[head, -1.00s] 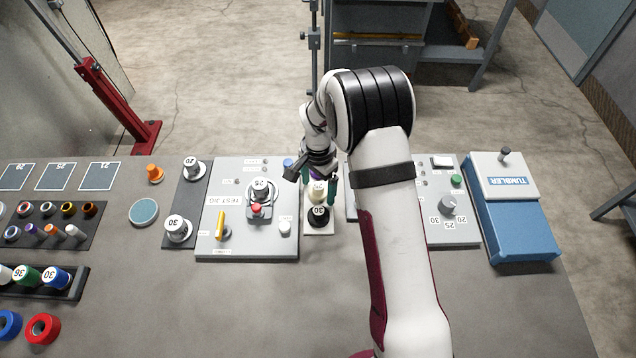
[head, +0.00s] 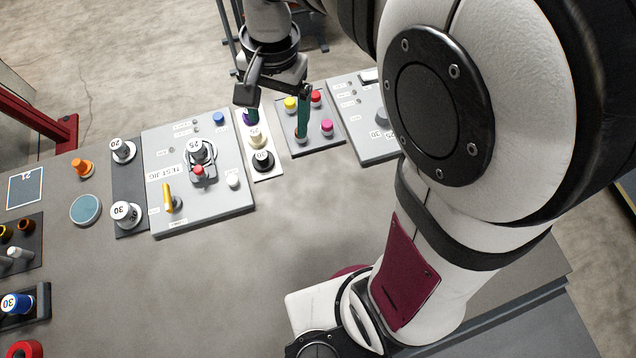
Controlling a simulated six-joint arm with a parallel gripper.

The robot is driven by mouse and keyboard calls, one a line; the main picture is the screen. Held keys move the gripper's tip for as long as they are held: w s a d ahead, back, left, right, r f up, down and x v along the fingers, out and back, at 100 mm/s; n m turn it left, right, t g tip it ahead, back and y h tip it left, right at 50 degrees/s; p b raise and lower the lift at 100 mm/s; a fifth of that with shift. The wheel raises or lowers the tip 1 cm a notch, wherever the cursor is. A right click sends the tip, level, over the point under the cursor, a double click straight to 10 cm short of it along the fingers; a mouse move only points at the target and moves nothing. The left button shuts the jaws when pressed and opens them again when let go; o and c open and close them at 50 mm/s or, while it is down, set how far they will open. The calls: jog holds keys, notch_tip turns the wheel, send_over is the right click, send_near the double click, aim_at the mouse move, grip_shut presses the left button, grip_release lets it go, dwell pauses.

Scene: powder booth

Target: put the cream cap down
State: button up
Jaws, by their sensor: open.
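The cream cap (head: 257,139) stands on a narrow white strip (head: 267,176), between a purple cap (head: 246,119) at the back and a black cap marked 30 (head: 263,161) at the front. The height of the fingertips above the bench is hard to tell.
Left of the strip is a grey test jig (head: 218,205) with a yellow lever (head: 168,198). Right of it is a dark plate (head: 318,143) with yellow, red and pink knobs. My arm covers the right side. The bench in front is clear.

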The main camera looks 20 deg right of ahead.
jog(key=s+d+n+y, duration=0.1)
jog(key=s+n, duration=0.1)
jog(key=s, duration=1.6)
jog(key=shift+d, duration=0.35)
